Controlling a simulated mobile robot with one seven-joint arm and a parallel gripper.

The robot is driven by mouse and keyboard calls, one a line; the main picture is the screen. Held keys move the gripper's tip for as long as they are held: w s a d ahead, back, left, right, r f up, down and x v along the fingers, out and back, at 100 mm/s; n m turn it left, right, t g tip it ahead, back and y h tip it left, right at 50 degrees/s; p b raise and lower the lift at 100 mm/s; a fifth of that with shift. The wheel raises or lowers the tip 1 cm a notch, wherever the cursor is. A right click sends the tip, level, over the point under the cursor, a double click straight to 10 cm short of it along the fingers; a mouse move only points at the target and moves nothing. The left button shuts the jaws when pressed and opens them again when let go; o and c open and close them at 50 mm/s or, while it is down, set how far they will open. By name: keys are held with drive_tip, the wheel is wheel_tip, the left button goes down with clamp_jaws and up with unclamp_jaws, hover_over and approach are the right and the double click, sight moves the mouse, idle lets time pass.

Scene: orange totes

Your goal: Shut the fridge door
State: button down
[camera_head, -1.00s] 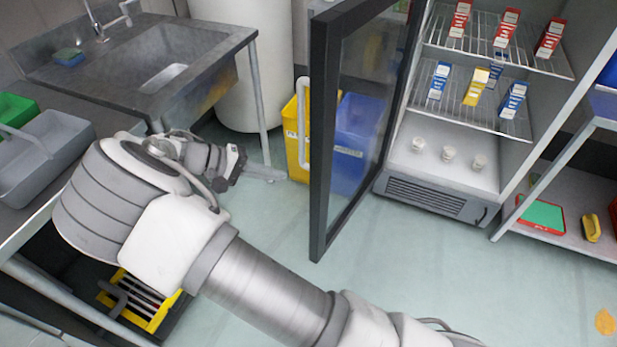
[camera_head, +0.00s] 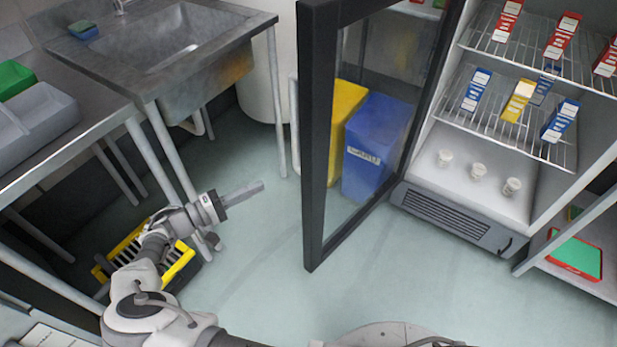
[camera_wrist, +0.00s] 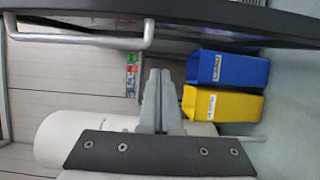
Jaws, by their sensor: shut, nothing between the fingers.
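The fridge door (camera_head: 318,140) is a dark-framed glass door standing wide open, swung out toward me. Its white handle (camera_head: 295,118) is on the left face, and the handle also shows at the top of the wrist view (camera_wrist: 90,40). The fridge (camera_head: 468,195) is at the right, with boxes on wire shelves and small cups on its floor. My gripper (camera_head: 262,186) is shut and empty, to the left of the door and apart from it. In the wrist view my gripper (camera_wrist: 160,75) points past the door's outer side.
A blue bin (camera_head: 372,150) and a yellow bin (camera_head: 345,115) show through the glass. A metal sink table (camera_head: 165,50) and a white cylinder (camera_head: 262,85) are at the left. A yellow-black crate (camera_head: 180,262) is on the floor. Floor in front of the door is clear.

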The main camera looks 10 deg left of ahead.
drive_tip(key=w+d+b, duration=0.1)
drive_tip(key=w+d, duration=0.3)
drive_tip(key=d, duration=0.6)
drive_tip(key=shift+w+d, duration=0.25)
drive_tip(key=shift+d, duration=0.05)
drive_tip(key=shift+s+d, duration=0.1)
